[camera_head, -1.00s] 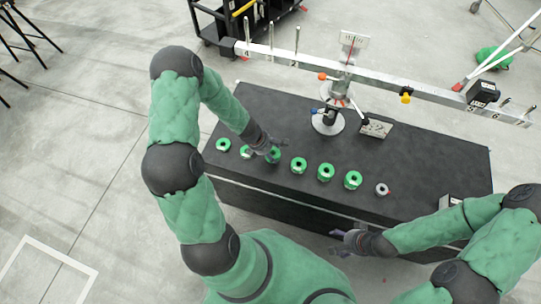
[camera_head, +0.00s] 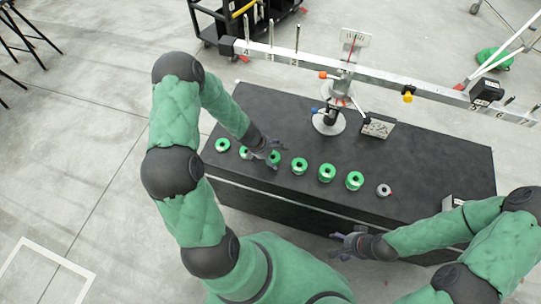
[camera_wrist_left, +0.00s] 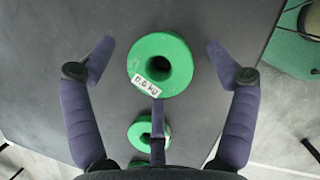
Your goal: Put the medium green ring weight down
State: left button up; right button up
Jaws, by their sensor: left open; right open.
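A green ring weight (camera_head: 275,159) lies on the black table top, third from the left in a row of green ring weights. In the left wrist view this ring (camera_wrist_left: 176,49) lies flat between the spread fingers, with a white label on its face and a dark centre hole. My left gripper (camera_head: 270,149) is open over it, fingers apart from the ring on both sides; it also shows in the left wrist view (camera_wrist_left: 159,47). My right gripper (camera_head: 345,243) is open and empty in front of the table's front edge.
Other green rings (camera_head: 327,173) and a small grey ring (camera_head: 384,190) stand in the row. Behind them a balance beam (camera_head: 430,91) with upright pegs rests on a stand (camera_head: 329,122). A small plate (camera_head: 378,127) lies beside the stand.

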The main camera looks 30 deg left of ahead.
pick_arm(q)
jog(key=p+v, duration=0.7)
jog(key=v, duration=0.5)
jog(key=shift+p, duration=0.3)
jog(key=s+d+f+n+g+h, duration=0.1)
jog(key=s+d+n+h, duration=0.1)
jog(key=d+n, duration=0.75)
jog(key=s+d+f+n+h, duration=0.1)
jog(key=d+f+n, duration=0.1)
jog(key=d+n, duration=0.8)
jog(key=s+d+f+n+g+y, duration=0.1)
jog(key=s+n, duration=0.3)
jog(key=n, duration=0.9)
jog(key=s+d+f+n+g, duration=0.1)
jog(key=s+f+n, duration=0.2)
jog(key=n, duration=1.1)
jog(key=shift+s+d+y, duration=0.3)
jog(key=shift+s+y, duration=0.1)
jog(key=shift+s, duration=0.6)
